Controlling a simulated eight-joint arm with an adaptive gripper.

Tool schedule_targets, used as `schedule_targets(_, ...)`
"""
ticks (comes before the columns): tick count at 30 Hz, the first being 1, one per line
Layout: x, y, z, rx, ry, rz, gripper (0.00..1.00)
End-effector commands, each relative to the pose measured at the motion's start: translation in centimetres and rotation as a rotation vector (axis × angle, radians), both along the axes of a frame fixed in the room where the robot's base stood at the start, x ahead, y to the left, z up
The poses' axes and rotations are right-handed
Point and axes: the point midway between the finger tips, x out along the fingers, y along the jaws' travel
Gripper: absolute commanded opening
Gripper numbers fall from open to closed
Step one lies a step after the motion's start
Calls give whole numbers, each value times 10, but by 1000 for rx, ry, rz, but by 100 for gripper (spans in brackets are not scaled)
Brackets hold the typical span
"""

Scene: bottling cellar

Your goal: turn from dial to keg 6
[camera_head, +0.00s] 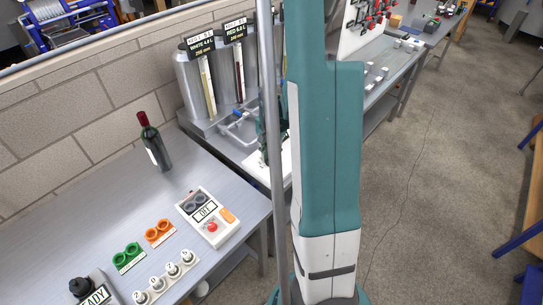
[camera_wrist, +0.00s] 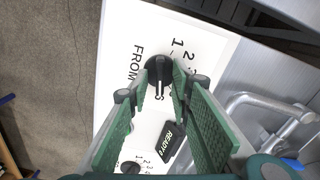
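The from dial is a round black knob (camera_wrist: 160,68) on a white panel (camera_wrist: 115,75), in the upper middle of the wrist view. "FROM" is printed to its left, with numbers such as 1 and 2 around it; I cannot clearly read where it points. My gripper (camera_wrist: 163,72) has its green-padded fingers apart, one on each side of the knob; contact cannot be told. A second black dial (camera_wrist: 131,168) is partly visible at the bottom. In the head view my arm mostly hides the gripper and panel.
Silver tanks (camera_head: 192,90) with labels and level tubes stand behind the panel. A bent metal pipe (camera_wrist: 250,103) lies right of my gripper. A dark bottle (camera_head: 155,146) and a white control box (camera_head: 209,219) stand on the left table. Open floor lies right of my arm.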

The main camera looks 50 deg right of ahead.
Motion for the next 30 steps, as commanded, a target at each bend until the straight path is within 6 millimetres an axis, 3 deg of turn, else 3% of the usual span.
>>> schedule_targets(8, 0, 0, 0, 0, 0, 0, 22)
schedule_targets(13, 0, 0, 0, 0, 0, 0, 0)
schedule_targets(30, 0, 0, 0, 0, 0, 91, 0)
